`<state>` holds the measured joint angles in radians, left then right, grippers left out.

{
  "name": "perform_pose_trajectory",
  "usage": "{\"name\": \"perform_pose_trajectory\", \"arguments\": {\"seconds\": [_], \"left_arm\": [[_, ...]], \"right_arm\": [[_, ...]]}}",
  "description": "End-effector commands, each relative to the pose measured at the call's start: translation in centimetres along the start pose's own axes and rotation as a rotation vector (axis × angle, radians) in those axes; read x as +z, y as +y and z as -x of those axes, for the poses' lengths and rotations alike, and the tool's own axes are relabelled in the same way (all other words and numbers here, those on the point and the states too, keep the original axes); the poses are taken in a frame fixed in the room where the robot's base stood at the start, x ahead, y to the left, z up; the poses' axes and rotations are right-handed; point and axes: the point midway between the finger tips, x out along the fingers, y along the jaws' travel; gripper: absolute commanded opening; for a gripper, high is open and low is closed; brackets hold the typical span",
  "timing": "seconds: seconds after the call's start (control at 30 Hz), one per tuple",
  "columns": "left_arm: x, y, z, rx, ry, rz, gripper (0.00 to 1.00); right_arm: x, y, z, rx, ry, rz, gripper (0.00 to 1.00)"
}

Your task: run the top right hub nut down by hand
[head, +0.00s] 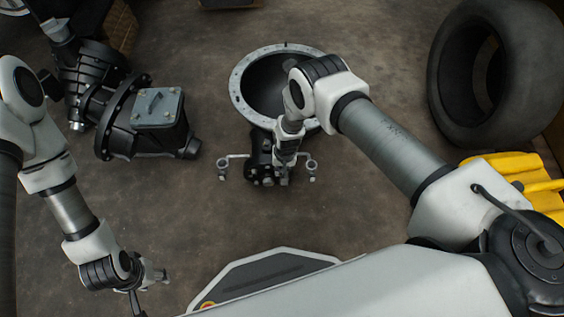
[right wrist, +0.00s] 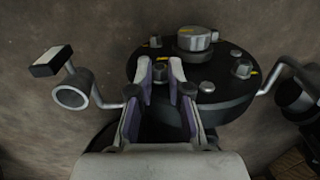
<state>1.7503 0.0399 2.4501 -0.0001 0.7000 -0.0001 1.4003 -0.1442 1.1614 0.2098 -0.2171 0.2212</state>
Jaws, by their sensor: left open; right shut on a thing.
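In the right wrist view, the black round hub (right wrist: 220,95) carries several nuts or studs and a grey centre cap (right wrist: 197,39). My right gripper (right wrist: 161,70) is shut on a hub nut (right wrist: 160,73) near the hub's edge. The other nuts (right wrist: 243,69) stand clear of the fingers. In the head view, my right gripper (head: 284,170) points down at the hub (head: 259,160), and its wrist hides much of it. My left gripper (head: 155,278) is open and empty at the lower left, away from the hub.
A large grey ring (head: 238,82) lies behind the hub. A black motor unit (head: 125,120) is at the left and a black tyre (head: 445,85) at the right. Bent metal arms (right wrist: 112,104) flank the hub. Yellow parts (head: 510,168) are at far right. Floor left of the hub is clear.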

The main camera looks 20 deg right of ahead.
Motion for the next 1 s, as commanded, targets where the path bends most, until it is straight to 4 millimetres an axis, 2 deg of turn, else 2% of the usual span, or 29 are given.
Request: {"name": "perform_pose_trajectory", "arguments": {"seconds": [0.07,0.1,0.13,0.37,0.43,0.6,1.0], "left_arm": [[0.0,0.0,-0.3,0.0,-0.001,0.0,0.47],[0.0,0.0,-0.3,0.0,-0.001,0.0,0.47],[0.0,0.0,-0.3,0.0,-0.001,0.0,0.47],[0.0,0.0,-0.3,0.0,0.0,0.0,0.47],[0.0,0.0,-1.0,0.0,0.0,0.0,0.47],[0.0,-0.1,-6.5,0.0,-0.001,0.0,0.47],[-0.3,-0.2,-17.9,-0.001,0.007,0.01,0.47]], "right_arm": [[-0.1,-0.5,-0.1,-0.003,0.004,0.006,0.0],[-0.1,-0.5,-0.1,-0.003,0.004,0.006,0.21],[-0.1,-0.5,-0.1,-0.003,0.005,0.006,0.32],[-0.1,-0.4,-0.1,-0.002,0.004,0.005,0.34],[-0.1,-0.4,-0.5,0.002,0.003,0.006,0.34],[-0.3,-0.5,-1.7,0.06,0.002,0.01,0.34],[-0.2,-0.3,-1.8,0.361,0.008,0.01,0.34]]}}
